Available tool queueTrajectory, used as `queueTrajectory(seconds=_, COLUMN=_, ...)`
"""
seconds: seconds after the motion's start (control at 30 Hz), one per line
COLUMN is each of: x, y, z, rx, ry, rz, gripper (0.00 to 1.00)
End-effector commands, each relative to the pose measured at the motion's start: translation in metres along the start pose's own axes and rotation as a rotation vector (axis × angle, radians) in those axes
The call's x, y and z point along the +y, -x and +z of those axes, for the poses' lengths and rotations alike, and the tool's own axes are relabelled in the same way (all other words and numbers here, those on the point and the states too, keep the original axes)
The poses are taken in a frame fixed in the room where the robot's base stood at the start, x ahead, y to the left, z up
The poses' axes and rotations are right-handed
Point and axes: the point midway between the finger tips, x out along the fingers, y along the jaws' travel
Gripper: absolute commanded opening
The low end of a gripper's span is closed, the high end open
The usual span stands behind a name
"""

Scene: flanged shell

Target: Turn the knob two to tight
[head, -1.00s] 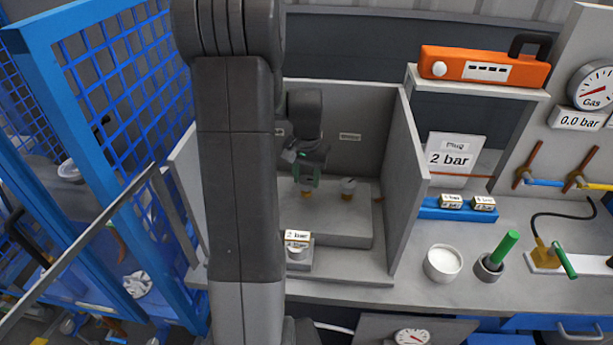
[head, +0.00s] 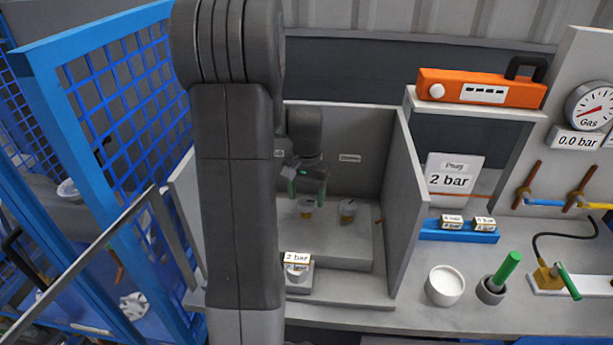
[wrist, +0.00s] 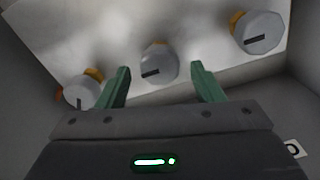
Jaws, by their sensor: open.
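Three round grey knobs with brass-coloured bases show in the wrist view: a left knob (wrist: 82,93), a middle knob (wrist: 161,64) and a right knob (wrist: 260,31). Each has a dark mark. The middle knob's mark slants near its lower left edge, the left one's points down, and the right one's lies nearly level. My gripper (wrist: 160,68) is open, with its green fingers on either side of the middle knob in the picture. In the head view, my gripper (head: 307,192) hangs just above one knob (head: 305,211), apart from it. Another knob (head: 347,207) stands to its right. The third is hidden there.
A grey side wall (head: 403,195) bounds the booth on the right. A "2 bar" block (head: 297,260) stands at the front of the step. A white sign (head: 453,181) also reads "2 bar". A white bowl (head: 445,285) and green-handled tool (head: 503,271) stand outside.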

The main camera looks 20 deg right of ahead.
Motion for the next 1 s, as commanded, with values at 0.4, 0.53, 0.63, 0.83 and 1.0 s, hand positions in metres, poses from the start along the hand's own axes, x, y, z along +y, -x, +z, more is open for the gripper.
queueTrajectory(seconds=0.4, x=0.000, y=0.091, z=-0.001, rx=0.006, ry=0.000, rz=-0.002, gripper=0.60)
queueTrajectory(seconds=0.53, x=0.000, y=0.112, z=-0.001, rx=0.004, ry=0.000, rz=-0.002, gripper=0.60)
queueTrajectory(seconds=0.63, x=0.000, y=0.121, z=0.000, rx=0.003, ry=0.000, rz=-0.001, gripper=0.60)
queueTrajectory(seconds=0.83, x=0.000, y=0.128, z=0.000, rx=0.001, ry=0.000, rz=0.000, gripper=0.60)
queueTrajectory(seconds=1.0, x=0.000, y=0.128, z=0.000, rx=0.001, ry=0.000, rz=0.000, gripper=0.60)
